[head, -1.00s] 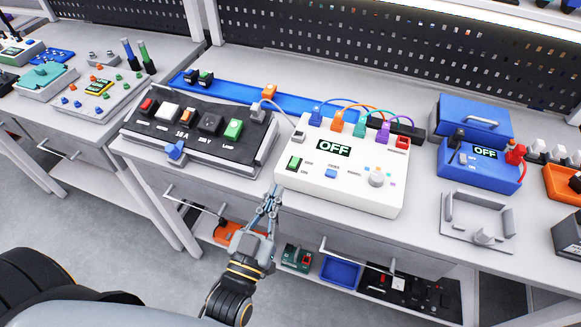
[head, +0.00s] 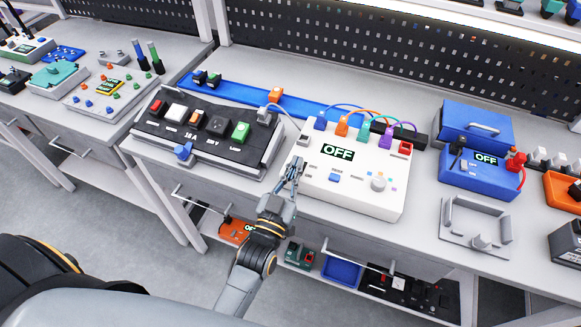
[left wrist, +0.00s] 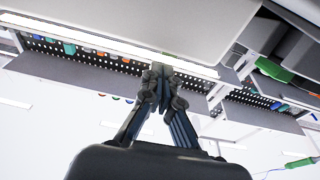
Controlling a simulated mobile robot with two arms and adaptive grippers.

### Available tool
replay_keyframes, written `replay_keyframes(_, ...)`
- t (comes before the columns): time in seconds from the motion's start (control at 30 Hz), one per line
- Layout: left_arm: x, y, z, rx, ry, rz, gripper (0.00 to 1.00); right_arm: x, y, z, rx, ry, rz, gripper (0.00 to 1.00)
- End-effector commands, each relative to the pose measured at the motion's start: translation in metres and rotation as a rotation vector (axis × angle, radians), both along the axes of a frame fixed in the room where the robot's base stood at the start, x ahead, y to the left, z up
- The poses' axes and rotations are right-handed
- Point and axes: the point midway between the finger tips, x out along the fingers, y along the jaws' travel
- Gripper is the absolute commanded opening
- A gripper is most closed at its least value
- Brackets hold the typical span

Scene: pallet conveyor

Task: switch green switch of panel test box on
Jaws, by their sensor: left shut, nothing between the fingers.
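The white panel test box (head: 345,190) stands on the bench in the head view, and its display (head: 338,154) reads OFF. My left gripper (head: 295,163) is shut and empty, with its fingertips at the left part of the box's front face. The gripper covers the place of the green switch, so the switch is hidden now. I cannot tell whether the fingertips touch it. The shut fingers (left wrist: 160,75) also show in the left wrist view, close to a large pale surface. My right gripper is not in view.
A black power strip panel (head: 205,130) with coloured switches lies left of the box. Coloured plugs and cables (head: 363,128) rise from the box's rear edge. A blue box (head: 480,170) and a grey bracket (head: 476,222) stand to the right.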

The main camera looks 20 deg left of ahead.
Motion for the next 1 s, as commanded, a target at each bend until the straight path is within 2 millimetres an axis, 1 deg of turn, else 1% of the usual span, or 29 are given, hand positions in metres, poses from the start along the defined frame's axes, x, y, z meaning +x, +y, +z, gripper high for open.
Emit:
replay_keyframes(0.1,-0.001,0.0,-0.01,0.0,-0.003,0.0,0.0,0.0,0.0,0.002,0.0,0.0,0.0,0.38)
replay_keyframes(0.2,-0.002,0.0,-0.014,0.0,-0.005,0.0,0.0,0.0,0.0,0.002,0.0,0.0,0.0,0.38)
replay_keyframes(0.57,-0.002,0.0,-0.017,0.0,-0.005,0.0,0.0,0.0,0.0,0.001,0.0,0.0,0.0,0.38)
replay_keyframes(0.67,-0.004,0.0,-0.031,0.001,-0.009,-0.001,0.0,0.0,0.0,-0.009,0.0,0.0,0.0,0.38)
replay_keyframes(0.7,-0.003,0.0,-0.025,0.0,-0.011,0.0,0.0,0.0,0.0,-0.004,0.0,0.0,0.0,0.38)
replay_keyframes(0.9,-0.003,0.0,-0.025,0.0,-0.007,-0.001,0.0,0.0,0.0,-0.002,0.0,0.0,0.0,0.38)
replay_keyframes(1.0,-0.002,0.0,-0.018,0.0,-0.007,-0.001,0.0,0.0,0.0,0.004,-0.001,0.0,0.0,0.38)
